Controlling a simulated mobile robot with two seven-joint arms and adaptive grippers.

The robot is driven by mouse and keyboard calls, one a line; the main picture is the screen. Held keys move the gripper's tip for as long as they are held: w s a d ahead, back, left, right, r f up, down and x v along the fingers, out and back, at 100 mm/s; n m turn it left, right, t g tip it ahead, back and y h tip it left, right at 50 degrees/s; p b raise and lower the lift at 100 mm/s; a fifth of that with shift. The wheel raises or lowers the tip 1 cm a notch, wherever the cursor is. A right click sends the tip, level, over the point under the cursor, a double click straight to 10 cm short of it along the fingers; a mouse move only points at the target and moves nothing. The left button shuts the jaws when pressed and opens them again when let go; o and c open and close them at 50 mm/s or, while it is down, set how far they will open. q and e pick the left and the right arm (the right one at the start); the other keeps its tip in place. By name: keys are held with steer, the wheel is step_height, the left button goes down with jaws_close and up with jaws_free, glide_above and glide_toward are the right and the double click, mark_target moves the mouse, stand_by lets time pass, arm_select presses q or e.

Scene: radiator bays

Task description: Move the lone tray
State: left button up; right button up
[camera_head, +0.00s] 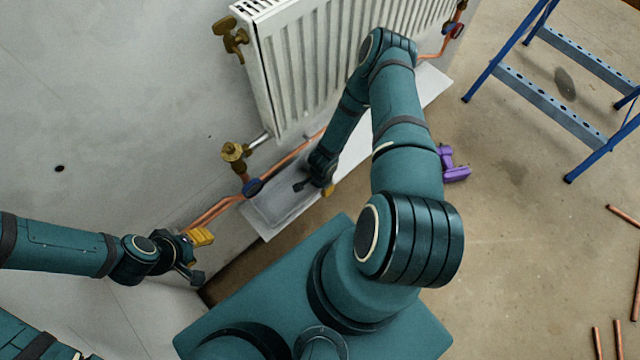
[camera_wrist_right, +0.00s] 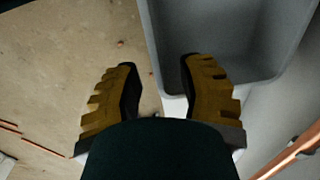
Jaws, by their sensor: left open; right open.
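A long, shallow grey tray (camera_head: 273,215) lies on the floor below the radiator, along the wall. My right arm covers part of its length. My right gripper (camera_head: 315,187) is over the near part of the tray, pointing down and open. In the right wrist view the tray (camera_wrist_right: 221,38) fills the upper right. One finger of the open right gripper (camera_wrist_right: 160,85) overlaps its inside, the other shows over bare floor, with the rim between them. I cannot tell whether they touch it. My left gripper (camera_head: 196,257) is open and empty near the wall, left of the tray.
A white radiator (camera_head: 300,70) with brass valves (camera_head: 234,152) hangs above the tray. Copper pipes (camera_head: 215,210) run close to the tray's wall side. A purple object (camera_head: 453,166) lies right of my arm. A blue stepladder (camera_head: 548,100) and loose copper pipes (camera_head: 618,338) are at right.

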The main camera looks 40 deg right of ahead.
arm_select(q)
steer(key=shift+a, duration=0.15)
arm_select(e)
steer(key=shift+s+d+r, duration=0.15)
steer(key=shift+r, duration=2.1)
arm_select(q)
steer(key=shift+r, duration=0.15)
arm_select(e)
steer(key=shift+r, duration=0.1)
